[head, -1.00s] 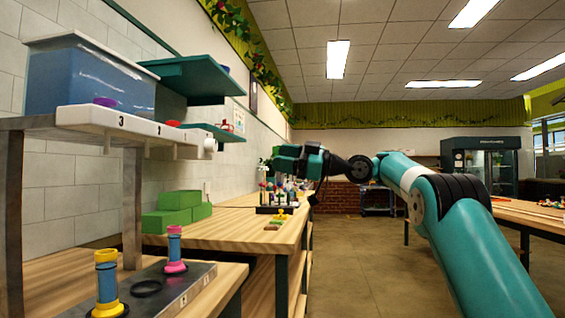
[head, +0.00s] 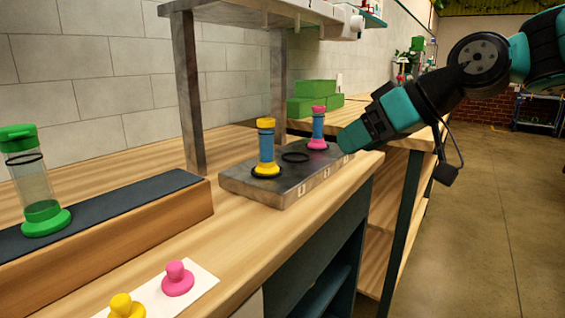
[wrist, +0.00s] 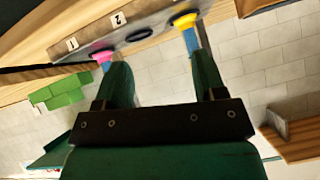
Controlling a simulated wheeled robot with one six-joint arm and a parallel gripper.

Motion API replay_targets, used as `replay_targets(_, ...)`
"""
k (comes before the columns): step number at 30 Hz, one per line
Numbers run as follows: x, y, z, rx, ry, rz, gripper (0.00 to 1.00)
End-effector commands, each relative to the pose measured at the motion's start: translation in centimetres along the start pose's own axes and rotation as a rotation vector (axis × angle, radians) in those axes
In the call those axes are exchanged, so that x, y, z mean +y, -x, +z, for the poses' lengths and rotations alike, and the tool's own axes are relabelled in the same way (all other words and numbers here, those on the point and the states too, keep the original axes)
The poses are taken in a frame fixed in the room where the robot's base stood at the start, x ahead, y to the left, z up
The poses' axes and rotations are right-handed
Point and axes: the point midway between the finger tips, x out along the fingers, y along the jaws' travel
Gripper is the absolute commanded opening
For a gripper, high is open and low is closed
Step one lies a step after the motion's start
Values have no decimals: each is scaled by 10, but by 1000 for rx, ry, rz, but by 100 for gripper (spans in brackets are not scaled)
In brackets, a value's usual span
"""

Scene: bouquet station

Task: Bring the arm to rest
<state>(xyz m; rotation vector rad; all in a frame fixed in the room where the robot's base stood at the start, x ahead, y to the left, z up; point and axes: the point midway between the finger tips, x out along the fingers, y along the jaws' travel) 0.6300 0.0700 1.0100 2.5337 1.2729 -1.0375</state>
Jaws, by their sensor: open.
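My gripper (head: 350,143) is at the right end of a grey metal rack, close to the pink-capped vial (head: 318,125) in the head view. In the wrist view my two fingers stand apart with nothing between them (wrist: 160,68). The grey rack (head: 290,190) holds a blue vial with yellow cap and base (head: 266,145), the pink-capped vial, and an empty black ring (head: 295,157) between them. The yellow (wrist: 185,21) and pink (wrist: 103,57) bases also show in the wrist view near the fingertips; whether they touch is unclear.
A metal-legged shelf (head: 192,100) stands behind the rack. A green-capped tube (head: 38,185) stands on a dark-topped wooden block at left. Pink (head: 177,280) and yellow (head: 125,307) stoppers sit at the front. Green blocks (head: 318,95) lie behind. Open floor (head: 480,220) is at right.

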Motion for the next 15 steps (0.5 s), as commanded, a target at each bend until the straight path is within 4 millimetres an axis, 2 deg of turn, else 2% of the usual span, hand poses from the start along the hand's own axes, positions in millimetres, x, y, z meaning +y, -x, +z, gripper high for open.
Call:
replay_targets(1, -28, -3, 32, -88, -36, -12, 64)
replay_targets(3, -53, -4, 73, -199, -86, -15, 64)
replay_targets(9, -104, 7, 170, -447, -182, -4, 64)
replay_targets(14, -132, 24, 238, -612, -232, 17, 64)
replay_targets(15, -135, 36, 226, -617, -237, 20, 64)
